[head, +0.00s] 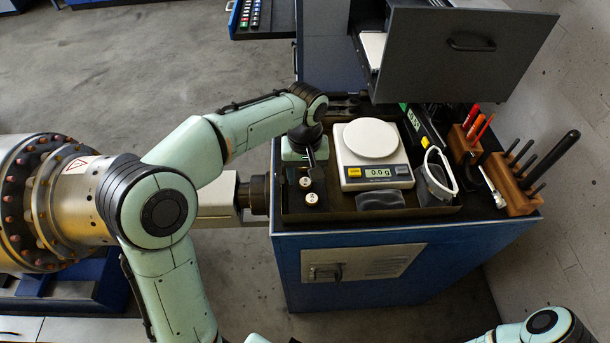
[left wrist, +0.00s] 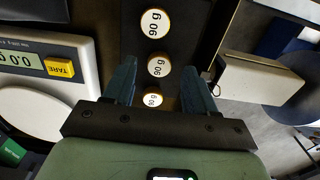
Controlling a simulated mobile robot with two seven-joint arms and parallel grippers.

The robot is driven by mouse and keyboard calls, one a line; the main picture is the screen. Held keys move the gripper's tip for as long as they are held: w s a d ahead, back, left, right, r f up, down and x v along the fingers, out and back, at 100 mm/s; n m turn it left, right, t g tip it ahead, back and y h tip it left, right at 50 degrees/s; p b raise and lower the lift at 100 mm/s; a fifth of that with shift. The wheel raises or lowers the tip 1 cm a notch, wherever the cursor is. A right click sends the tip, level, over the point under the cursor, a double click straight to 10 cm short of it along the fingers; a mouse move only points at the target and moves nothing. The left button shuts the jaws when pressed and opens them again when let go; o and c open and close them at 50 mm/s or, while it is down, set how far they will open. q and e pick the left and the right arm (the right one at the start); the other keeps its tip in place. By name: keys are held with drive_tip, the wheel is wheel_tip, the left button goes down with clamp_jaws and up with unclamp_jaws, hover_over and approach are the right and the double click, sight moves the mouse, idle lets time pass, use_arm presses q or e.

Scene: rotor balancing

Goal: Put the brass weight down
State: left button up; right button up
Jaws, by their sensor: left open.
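Brass weights with white tops marked 90 g stand in a row in a dark holder. In the left wrist view I see a far weight (left wrist: 155,22), a middle weight (left wrist: 158,66) and a near one (left wrist: 152,99), partly cut off by my gripper. The head view shows two weight tops, one (head: 305,182) behind the other (head: 311,198). My left gripper (head: 309,160) points down over the row. Its fingers (left wrist: 165,72) are apart on either side of the row, with nothing visibly clamped. My right gripper is out of view.
A white scale (head: 376,155) reading 0.0 g stands right of the weights, its pan empty. The dark tray (head: 345,214) holds them. Safety glasses (head: 440,174) and a tool rack (head: 515,188) are further right.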

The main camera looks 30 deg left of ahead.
sight(305, 182)
use_arm(q)
wheel_tip(305, 182, up, 11)
drive_tip(key=p, duration=0.2)
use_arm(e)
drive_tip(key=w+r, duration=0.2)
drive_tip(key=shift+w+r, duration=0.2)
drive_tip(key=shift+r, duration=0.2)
use_arm(q)
drive_tip(key=shift+f, duration=0.15)
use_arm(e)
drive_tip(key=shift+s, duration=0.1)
